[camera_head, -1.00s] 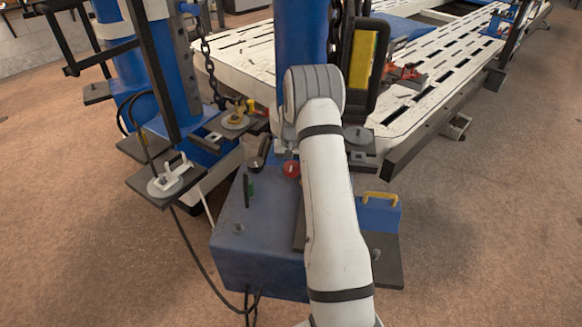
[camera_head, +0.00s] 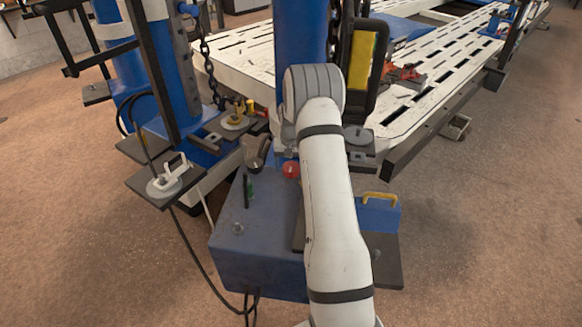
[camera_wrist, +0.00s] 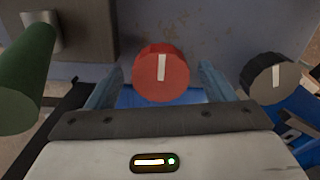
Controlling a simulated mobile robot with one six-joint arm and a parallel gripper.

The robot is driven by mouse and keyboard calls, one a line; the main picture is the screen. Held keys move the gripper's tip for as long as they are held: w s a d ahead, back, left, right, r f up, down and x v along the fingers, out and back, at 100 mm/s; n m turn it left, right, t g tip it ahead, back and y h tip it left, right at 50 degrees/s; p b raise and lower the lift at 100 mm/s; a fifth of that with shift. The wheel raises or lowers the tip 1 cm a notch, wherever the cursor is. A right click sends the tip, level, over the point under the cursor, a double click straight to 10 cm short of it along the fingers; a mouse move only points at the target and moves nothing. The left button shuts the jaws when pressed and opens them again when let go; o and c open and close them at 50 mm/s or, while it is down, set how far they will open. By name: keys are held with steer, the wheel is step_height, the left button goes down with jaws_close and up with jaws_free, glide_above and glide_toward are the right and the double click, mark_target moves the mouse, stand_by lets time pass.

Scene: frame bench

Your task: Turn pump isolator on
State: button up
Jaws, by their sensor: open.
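A red rotary knob (camera_wrist: 161,75) with a white pointer mark sits in the middle of the wrist view. The mark stands close to upright in that picture. No label on it can be read. It also shows in the head view as a small red disc (camera_head: 291,169) just left of my arm. My gripper (camera_wrist: 160,82) is open, with one finger on the left of the red knob and one on the right. Gaps show between the fingers and the knob. In the head view my arm hides most of the gripper.
A dark knob (camera_wrist: 275,78) with a pale mark is right of the red knob. A green handle (camera_wrist: 25,80) stands close on the left. The blue cabinet (camera_head: 260,255) is below my arm, and a blue box with a yellow handle (camera_head: 380,198) is to its right.

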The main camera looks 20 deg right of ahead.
mark_target(291, 167)
step_height(291, 167, up, 7)
steer(key=shift+r, duration=0.1)
stand_by(0.6)
